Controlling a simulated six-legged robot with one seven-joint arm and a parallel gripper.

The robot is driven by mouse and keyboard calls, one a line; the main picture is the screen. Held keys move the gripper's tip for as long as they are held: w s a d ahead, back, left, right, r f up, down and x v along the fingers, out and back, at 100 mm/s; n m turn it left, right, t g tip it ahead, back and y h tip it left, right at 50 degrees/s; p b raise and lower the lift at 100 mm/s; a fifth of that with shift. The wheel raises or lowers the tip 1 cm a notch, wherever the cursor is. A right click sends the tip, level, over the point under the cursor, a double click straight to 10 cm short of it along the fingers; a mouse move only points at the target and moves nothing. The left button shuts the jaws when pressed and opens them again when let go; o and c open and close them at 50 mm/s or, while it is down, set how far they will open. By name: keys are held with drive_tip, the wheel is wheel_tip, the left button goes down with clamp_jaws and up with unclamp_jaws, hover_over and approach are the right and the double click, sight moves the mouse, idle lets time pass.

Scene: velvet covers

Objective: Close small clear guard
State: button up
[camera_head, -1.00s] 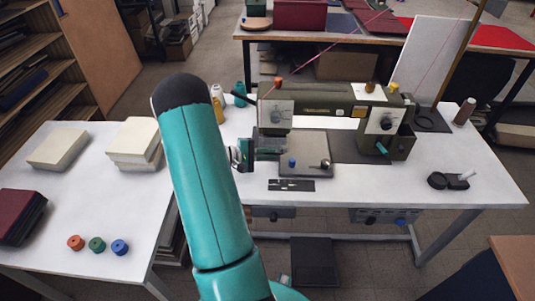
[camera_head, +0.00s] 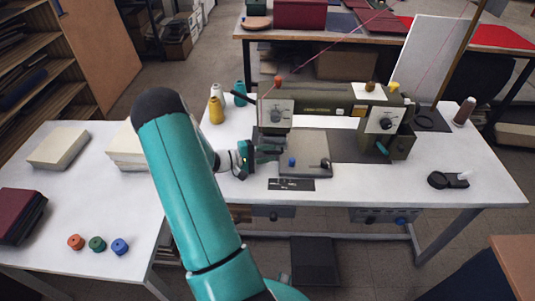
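An olive-green sewing machine (camera_head: 325,106) stands on the white table, its needle head (camera_head: 275,114) at the left end. The small clear guard is hard to pick out at this size. A greyish, see-through patch (camera_head: 272,138) below the needle head may be it, and I cannot tell its exact angle. My gripper (camera_head: 264,155) is at the left side of this patch, beside the grey bed plate (camera_head: 306,160). Its fingers look close to the patch or touching it. They are small and dark, so I cannot tell whether they are open or shut.
Thread cones (camera_head: 216,108) stand behind my gripper on the left. A dark slotted plate (camera_head: 291,184) lies in front of the machine. A black round item (camera_head: 447,180) is at the right. The left table holds stacked blocks (camera_head: 60,149) and spools (camera_head: 97,244).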

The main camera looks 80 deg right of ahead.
drive_tip(key=v, duration=1.3)
drive_tip(key=shift+w+a+r, duration=0.1)
drive_tip(key=shift+w+a, duration=0.1)
drive_tip(key=shift+w, duration=0.2)
drive_tip(key=shift+c, duration=1.4)
drive_tip(key=r+n+y, duration=0.1)
drive_tip(key=d+r+n, duration=0.1)
drive_tip(key=n, duration=0.1)
drive_tip(key=shift+s+n+t+y, duration=0.15)
drive_tip(key=shift+n+t+y, duration=0.15)
drive_tip(key=shift+y, duration=0.1)
drive_tip(key=x, duration=1.4)
drive_tip(key=shift+f, duration=0.1)
clamp_jaws()
